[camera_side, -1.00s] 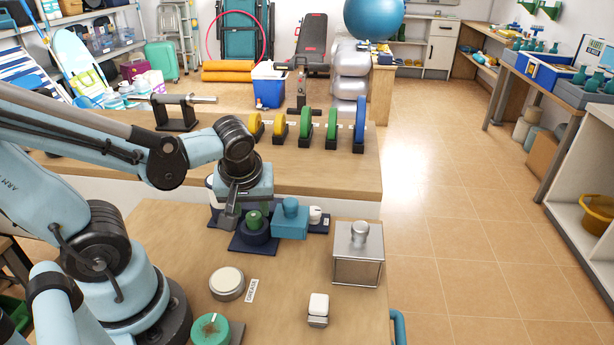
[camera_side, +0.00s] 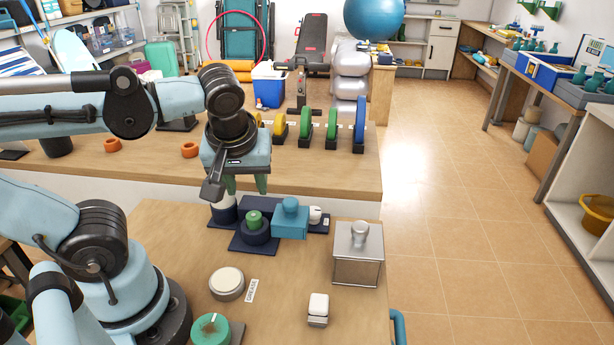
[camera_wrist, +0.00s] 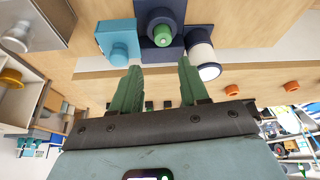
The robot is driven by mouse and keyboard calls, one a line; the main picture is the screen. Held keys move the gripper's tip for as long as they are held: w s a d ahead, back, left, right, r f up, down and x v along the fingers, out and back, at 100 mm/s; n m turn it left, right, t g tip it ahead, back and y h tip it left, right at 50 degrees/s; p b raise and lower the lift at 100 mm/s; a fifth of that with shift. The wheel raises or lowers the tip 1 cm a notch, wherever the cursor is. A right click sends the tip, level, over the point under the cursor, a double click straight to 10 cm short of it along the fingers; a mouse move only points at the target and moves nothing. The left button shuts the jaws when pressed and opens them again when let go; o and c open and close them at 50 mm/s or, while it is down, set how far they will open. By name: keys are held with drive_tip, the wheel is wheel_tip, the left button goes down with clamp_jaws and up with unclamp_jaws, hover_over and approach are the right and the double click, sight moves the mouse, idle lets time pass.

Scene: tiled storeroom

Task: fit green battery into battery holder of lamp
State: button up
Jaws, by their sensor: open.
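The green battery (camera_side: 254,217) stands upright in a round dark navy holder (camera_side: 257,237) on a flat navy base. Only its upper part shows; how deep it sits is hidden. In the wrist view the battery (camera_wrist: 162,38) shows inside the dark holder (camera_wrist: 157,17). My gripper (camera_side: 246,188) is above and slightly behind the battery, apart from it. In the wrist view its two green fingers are spread with nothing between them (camera_wrist: 160,75). I cannot tell which part is the lamp's body.
A teal block with a knob (camera_side: 290,222) stands right beside the holder. A white and navy cylinder (camera_side: 223,212) stands behind left. A metal box (camera_side: 357,262), a white-topped round tin (camera_side: 227,283) and a small white block (camera_side: 318,309) are nearer. The front bench has clear wood between them.

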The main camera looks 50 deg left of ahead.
drive_tip(key=w+d+m+t+h, duration=0.1)
drive_tip(key=w+m, duration=0.1)
drive_tip(key=m, duration=0.1)
drive_tip(key=w+d+f+m+t+h, duration=0.1)
drive_tip(key=w+m+t, duration=0.1)
drive_tip(key=m, duration=0.2)
drive_tip(key=w+m+t+h, duration=0.1)
drive_tip(key=w+m, duration=0.1)
drive_tip(key=m, duration=0.1)
drive_tip(key=shift+d+f+m+t+h, duration=0.3)
drive_tip(key=shift+d+f+m, duration=0.05)
drive_tip(key=shift+d+m, duration=0.05)
drive_tip(key=shift+c, duration=0.3)
